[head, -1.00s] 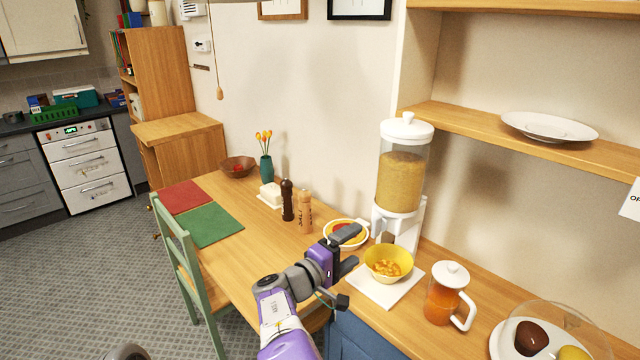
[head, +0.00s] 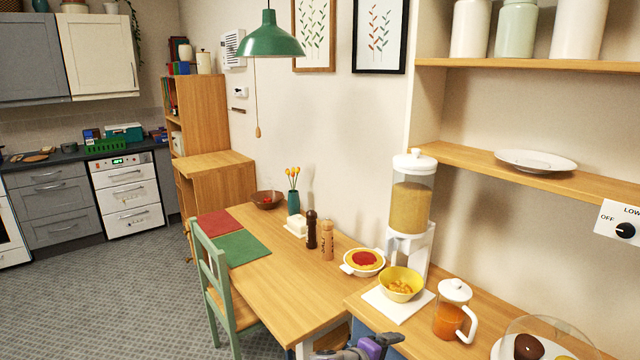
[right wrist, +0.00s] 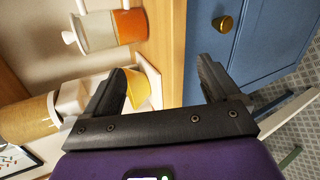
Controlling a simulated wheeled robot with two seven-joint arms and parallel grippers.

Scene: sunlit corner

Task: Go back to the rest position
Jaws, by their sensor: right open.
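My right gripper (head: 362,346) shows only in part at the bottom edge of the head view, below the counter's front edge. In the right wrist view its two dark jaws (right wrist: 162,70) are apart with nothing between them. A yellow bowl (head: 402,281) with orange pieces stands on a white board (head: 391,306) under a cereal dispenser (head: 411,205), clear of the gripper. The bowl also shows behind one jaw in the right wrist view (right wrist: 139,90). My left gripper is in neither view.
A glass jug (head: 449,318) with orange liquid and a covered plate stand on the counter to the right. A blue cabinet door (right wrist: 265,45) is close to the right gripper. A pie dish (head: 363,262), mills and a green chair (head: 222,290) are at the table. Floor at left is clear.

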